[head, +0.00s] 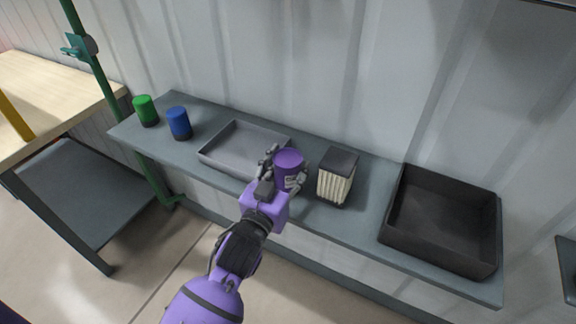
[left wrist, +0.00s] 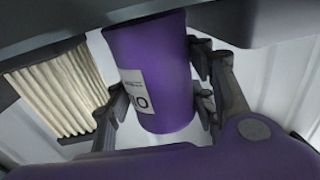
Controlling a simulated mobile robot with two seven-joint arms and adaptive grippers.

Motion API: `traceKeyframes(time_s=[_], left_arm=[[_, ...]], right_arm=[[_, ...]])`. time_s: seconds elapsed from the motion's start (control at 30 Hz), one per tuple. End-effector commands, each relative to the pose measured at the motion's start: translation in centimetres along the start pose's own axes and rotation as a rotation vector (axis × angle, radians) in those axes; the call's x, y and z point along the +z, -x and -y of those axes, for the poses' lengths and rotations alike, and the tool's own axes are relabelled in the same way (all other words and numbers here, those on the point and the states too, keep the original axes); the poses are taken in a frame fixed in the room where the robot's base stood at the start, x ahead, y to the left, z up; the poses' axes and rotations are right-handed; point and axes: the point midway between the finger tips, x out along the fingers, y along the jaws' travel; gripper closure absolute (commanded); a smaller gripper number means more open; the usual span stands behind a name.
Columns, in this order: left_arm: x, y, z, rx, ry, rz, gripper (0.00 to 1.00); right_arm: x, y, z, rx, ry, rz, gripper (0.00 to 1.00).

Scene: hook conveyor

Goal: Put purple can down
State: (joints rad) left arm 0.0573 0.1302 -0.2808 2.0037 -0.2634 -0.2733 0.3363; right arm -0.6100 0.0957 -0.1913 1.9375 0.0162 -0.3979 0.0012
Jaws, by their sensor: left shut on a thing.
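The purple can (head: 288,163) has a white label and is between the fingers of my left gripper (head: 284,172), which is shut on it. In the head view the can appears upright in front of the right end of the grey tray. The left wrist view shows the can (left wrist: 152,70) between both fingers of the gripper (left wrist: 165,98), with its label facing the camera. I cannot tell whether the can's base touches the shelf (head: 365,205). My right gripper is not in view.
A shallow grey tray (head: 222,160) lies left of the can. A dark-topped box with cream ribbed sides (head: 335,185) stands close on the right. A blue can (head: 179,124) and a green can (head: 146,111) stand further left. A black bin (head: 440,255) sits at the right end.

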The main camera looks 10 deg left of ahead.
Motion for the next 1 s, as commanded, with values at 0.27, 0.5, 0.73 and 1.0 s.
traceKeyframes(time_s=[0.27,0.5,0.73,1.0], left_arm=[[0.3,0.0,0.0,0.0,0.0,0.0,0.42],[0.3,0.0,0.0,0.0,0.0,0.0,0.42],[0.2,1.0,0.1,-0.001,0.001,0.003,0.42],[0.5,6.7,0.0,0.0,0.001,0.009,0.42]], right_arm=[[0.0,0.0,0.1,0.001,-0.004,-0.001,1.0],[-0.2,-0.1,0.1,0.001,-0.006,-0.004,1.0],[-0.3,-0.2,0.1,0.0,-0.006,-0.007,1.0],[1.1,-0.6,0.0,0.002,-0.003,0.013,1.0]])
